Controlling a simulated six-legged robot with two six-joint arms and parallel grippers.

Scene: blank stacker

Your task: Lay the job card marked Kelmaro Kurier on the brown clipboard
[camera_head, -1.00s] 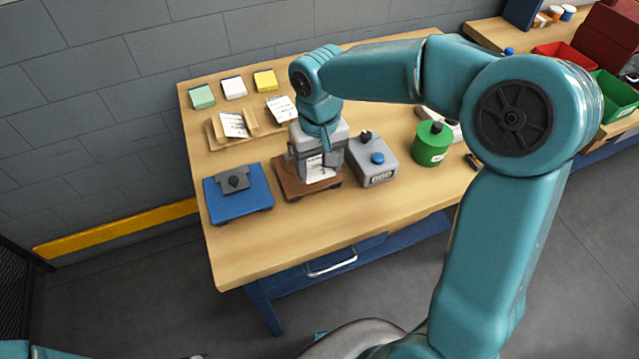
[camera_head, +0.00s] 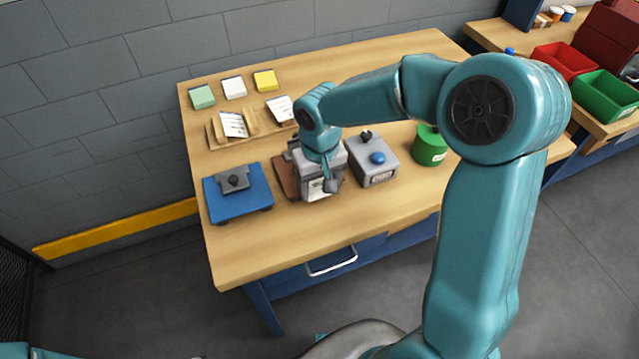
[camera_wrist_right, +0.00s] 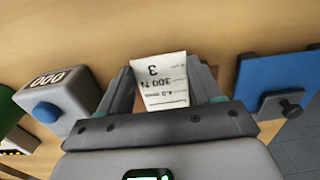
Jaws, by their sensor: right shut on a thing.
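My right gripper (camera_head: 325,185) is shut on a white job card (camera_wrist_right: 163,78), which shows between the fingers (camera_wrist_right: 165,92) in the right wrist view. The card's print is upside down there, with a large 3; I cannot read a name on it. The brown clipboard (camera_head: 284,180) lies on the table, largely hidden behind my right gripper in the head view. In the wrist view a brown strip of it (camera_wrist_right: 214,72) shows behind the card. I cannot tell whether the card touches it. My left gripper is out of view.
A grey box with a blue button (camera_head: 376,166) and a green canister (camera_head: 430,147) stand right. Card holders (camera_head: 212,138) and green, white and yellow pads (camera_head: 265,80) are behind. The table front (camera_head: 265,247) is clear.

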